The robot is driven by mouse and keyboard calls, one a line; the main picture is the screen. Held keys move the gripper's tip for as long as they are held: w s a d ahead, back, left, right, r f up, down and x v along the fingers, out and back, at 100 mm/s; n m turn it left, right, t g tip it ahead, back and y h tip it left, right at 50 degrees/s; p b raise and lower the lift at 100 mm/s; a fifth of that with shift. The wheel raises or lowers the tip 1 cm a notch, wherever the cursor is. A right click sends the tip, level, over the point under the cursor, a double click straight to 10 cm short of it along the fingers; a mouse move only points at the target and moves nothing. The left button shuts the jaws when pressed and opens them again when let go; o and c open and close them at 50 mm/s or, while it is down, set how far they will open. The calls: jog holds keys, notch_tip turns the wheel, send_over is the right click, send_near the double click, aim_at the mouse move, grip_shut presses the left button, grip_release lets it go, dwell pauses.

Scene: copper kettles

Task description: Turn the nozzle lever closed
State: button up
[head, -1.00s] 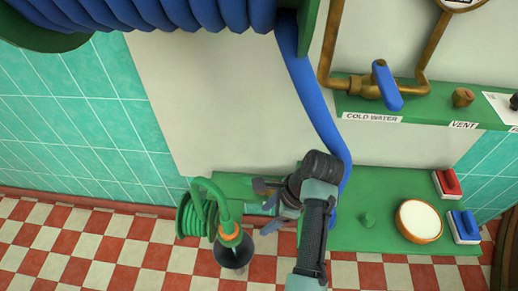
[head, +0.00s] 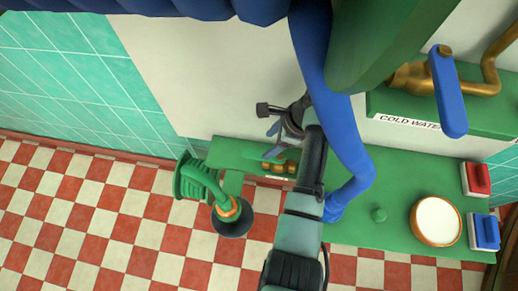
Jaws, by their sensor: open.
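A green nozzle-like fitting with a coiled green hose, an orange ring and a black flared mouth (head: 232,215) hangs at the left end of the green shelf, in the head view. A brass fitting (head: 285,166) sits on the shelf to its right. I cannot make out a nozzle lever for certain; my arm and the blue hose cover part of this area. My gripper (head: 270,142) is open and appears empty. In the picture it is just above and left of the brass fitting; I cannot tell how far off in depth.
A thick blue hose (head: 345,150) runs down right beside my arm. A blue lever (head: 447,92) is on the brass valve above the COLD WATER label (head: 407,122). A round white-faced gauge or button (head: 437,222), a red switch (head: 477,179) and a blue switch (head: 485,231) are at right.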

aim_at(256, 154)
jog(key=b+x, duration=0.2)
jog(key=x, duration=0.6)
jog(key=shift+f, duration=0.2)
grip_shut()
dwell(1.1)
